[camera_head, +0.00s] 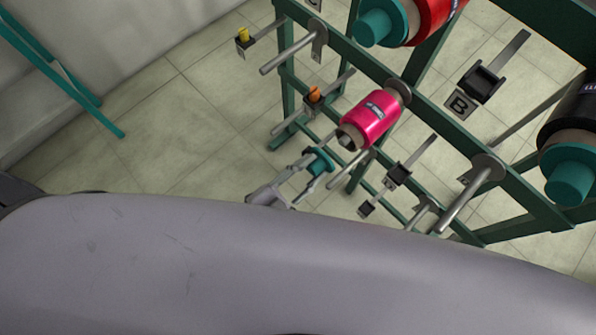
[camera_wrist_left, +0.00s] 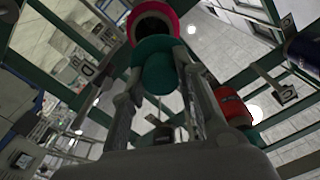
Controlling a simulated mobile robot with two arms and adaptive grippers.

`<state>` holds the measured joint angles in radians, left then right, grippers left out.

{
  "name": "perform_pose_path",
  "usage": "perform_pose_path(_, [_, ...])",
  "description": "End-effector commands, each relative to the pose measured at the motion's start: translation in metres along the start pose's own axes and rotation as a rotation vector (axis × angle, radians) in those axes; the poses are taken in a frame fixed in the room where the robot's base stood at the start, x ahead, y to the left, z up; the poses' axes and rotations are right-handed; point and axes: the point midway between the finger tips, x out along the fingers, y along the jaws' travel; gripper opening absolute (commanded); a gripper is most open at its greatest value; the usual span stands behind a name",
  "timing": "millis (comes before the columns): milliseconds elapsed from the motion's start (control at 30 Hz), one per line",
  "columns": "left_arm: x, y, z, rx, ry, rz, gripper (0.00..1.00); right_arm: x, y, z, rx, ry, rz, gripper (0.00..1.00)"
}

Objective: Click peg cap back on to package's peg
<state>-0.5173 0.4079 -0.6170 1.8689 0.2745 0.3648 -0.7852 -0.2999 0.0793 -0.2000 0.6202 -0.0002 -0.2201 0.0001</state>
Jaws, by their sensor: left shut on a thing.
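A pink bobbin package (camera_head: 371,118) sits on a peg of the green rack, and the bare peg end (camera_head: 346,141) shows at its near side. My left gripper (camera_head: 316,166) is shut on the teal peg cap (camera_head: 319,159), just below and left of the peg end. A small gap shows between cap and peg in the head view. In the left wrist view, the cap (camera_wrist_left: 158,66) lies between my fingers and overlaps the lower edge of the pink package (camera_wrist_left: 134,24), whose dark core opening faces me. My right gripper is not in view.
The green rack (camera_head: 440,100) carries empty pegs (camera_head: 288,54), a red package (camera_head: 436,15) and a black package (camera_head: 575,115) with teal caps. Label holders, one marked B (camera_head: 461,105), stick out. My own grey arm fills the lower head view.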

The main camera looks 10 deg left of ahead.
Motion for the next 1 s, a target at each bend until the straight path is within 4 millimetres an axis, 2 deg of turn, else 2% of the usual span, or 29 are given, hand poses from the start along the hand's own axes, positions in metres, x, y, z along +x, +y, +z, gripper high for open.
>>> perform_pose_path(233, [0.001,0.000,0.000,0.000,-0.002,0.001,0.00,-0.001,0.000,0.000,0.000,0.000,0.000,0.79])
perform_pose_path(1000, [0.024,0.000,0.000,0.001,-0.001,0.001,0.00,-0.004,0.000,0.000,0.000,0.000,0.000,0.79])
